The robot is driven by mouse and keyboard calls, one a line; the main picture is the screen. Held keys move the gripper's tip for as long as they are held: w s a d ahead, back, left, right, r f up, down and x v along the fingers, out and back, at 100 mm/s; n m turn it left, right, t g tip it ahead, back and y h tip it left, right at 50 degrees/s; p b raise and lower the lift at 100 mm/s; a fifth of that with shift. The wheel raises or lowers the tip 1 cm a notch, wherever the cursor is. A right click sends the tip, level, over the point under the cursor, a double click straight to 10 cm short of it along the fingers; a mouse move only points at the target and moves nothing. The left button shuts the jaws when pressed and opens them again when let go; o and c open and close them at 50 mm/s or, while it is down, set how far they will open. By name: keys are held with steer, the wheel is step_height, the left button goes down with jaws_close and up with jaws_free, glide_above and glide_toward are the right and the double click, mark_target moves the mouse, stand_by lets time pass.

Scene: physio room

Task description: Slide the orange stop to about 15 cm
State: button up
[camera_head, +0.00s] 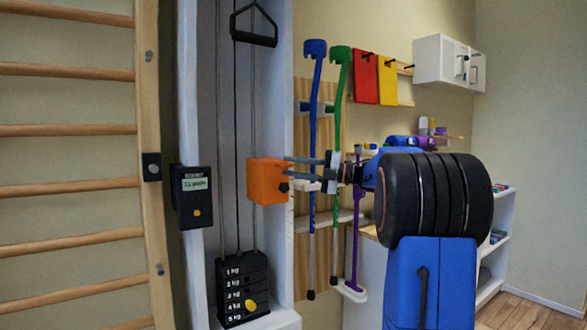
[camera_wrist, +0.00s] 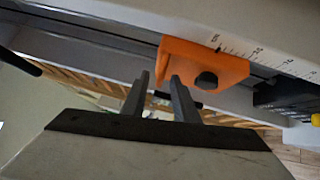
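The orange stop (camera_head: 266,181) is a block on the white upright of the pulley machine, with a dark round knob (camera_wrist: 206,80) on its face. The stop also shows in the wrist view (camera_wrist: 180,62). A scale with "cm" at its near end (camera_wrist: 262,52) runs along the rail beside it; its numbers are too small to read surely. My gripper (camera_head: 288,166) is at the stop's right side, its fingers just above the knob. In the wrist view my gripper (camera_wrist: 160,78) is open, with a visible gap and nothing between the fingers. Whether a finger touches the stop is unclear.
A black weight stack (camera_head: 243,290) stands below, left of the stop. A black display box (camera_head: 192,197) is on the left post, beside wooden wall bars (camera_head: 70,130). Blue (camera_head: 314,130) and green (camera_head: 338,130) crutches hang close behind my gripper. A black handle (camera_head: 253,38) hangs above.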

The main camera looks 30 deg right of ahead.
jaws_close()
stand_by(1.4)
